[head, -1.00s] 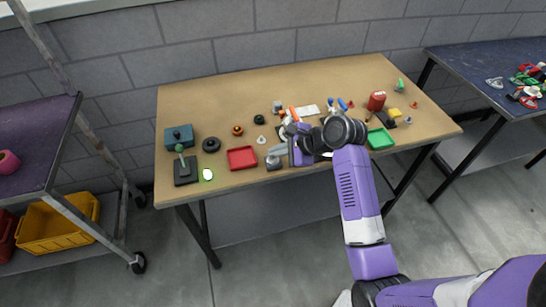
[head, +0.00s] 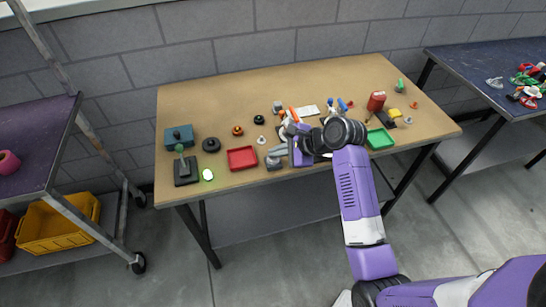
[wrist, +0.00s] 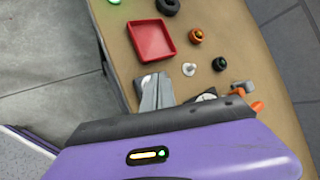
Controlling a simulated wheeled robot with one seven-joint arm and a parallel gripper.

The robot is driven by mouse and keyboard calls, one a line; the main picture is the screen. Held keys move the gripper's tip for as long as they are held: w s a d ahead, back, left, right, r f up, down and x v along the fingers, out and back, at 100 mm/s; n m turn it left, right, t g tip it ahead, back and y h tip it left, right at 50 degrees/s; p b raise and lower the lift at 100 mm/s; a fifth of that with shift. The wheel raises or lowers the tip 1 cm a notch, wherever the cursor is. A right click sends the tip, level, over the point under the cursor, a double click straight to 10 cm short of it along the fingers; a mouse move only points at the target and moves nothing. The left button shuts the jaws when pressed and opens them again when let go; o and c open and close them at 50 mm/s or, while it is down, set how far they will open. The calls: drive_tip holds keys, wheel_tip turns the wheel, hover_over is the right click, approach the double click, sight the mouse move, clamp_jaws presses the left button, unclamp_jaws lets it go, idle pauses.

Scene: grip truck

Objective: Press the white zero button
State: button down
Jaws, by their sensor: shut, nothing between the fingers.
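My gripper (head: 274,160) is shut and empty near the front edge of the table, just right of the red tray. Its grey fingertips (wrist: 153,82) show in the wrist view, close beside the tray's corner. A small white knob-like piece (wrist: 189,69) stands behind the fingers, apart from them; it also shows in the head view (head: 261,139). A pale round piece with a green glow (head: 208,175) sits at the table's front left, well away from my gripper. No zero mark is readable, so I cannot tell which piece is the white zero button.
The red tray (head: 242,158), a black ring (head: 211,145), a dark stand (head: 186,171) and a blue-grey box (head: 179,136) fill the left side of the table (head: 300,85). A green tray (head: 380,139) is at the right. The table's back strip is clear.

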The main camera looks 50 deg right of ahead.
sight(276, 159)
drive_tip(key=shift+f, duration=0.35)
drive_tip(key=shift+r+p, duration=0.1)
drive_tip(key=shift+p, duration=0.2)
drive_tip(key=shift+r+p, duration=0.35)
drive_tip(key=shift+p, duration=0.4)
wheel_tip(276, 159, up, 6)
drive_tip(key=p, duration=0.7)
